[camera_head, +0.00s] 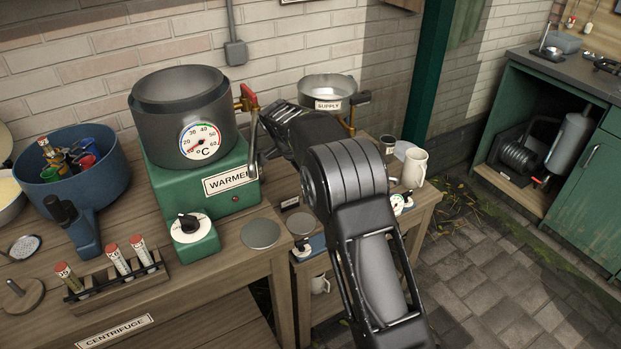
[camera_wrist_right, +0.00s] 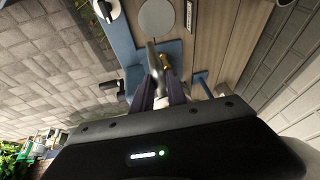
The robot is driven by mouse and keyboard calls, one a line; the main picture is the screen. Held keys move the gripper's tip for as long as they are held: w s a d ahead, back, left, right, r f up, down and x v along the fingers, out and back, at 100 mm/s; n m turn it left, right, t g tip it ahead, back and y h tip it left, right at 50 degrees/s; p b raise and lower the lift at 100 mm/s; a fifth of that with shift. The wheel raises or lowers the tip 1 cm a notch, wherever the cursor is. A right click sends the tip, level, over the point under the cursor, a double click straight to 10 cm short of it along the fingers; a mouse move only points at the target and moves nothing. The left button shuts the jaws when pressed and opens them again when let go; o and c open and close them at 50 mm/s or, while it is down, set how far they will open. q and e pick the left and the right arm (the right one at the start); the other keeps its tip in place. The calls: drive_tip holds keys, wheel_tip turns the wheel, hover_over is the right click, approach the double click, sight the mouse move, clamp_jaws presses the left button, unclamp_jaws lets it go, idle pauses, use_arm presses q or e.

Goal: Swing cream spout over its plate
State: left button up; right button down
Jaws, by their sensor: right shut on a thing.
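In the right wrist view my right gripper (camera_wrist_right: 160,84) has its dark fingers shut on a grey metal spout (camera_wrist_right: 152,54); a brass fitting (camera_wrist_right: 167,63) sits close beside it. The spout's free end points toward a round grey plate (camera_wrist_right: 157,17). In the picture it ends just short of the plate's edge. A grey plate (camera_head: 299,223) also shows on the small right-hand table in the head view. There my right arm (camera_head: 345,175) hides the spout and most of the blue apparatus (camera_wrist_right: 135,66). My left gripper is not in view.
The green warmer (camera_head: 185,190) with its grey pot and red-handled tap stands left of my arm. Behind it is the supply bowl (camera_head: 328,88). A white mug (camera_head: 413,167) and dark cup (camera_head: 387,144) stand to the right. Test tubes (camera_head: 117,258) are at the front left.

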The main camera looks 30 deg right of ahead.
drive_tip(key=c, duration=1.3)
unclamp_jaws()
drive_tip(key=shift+s, duration=0.15)
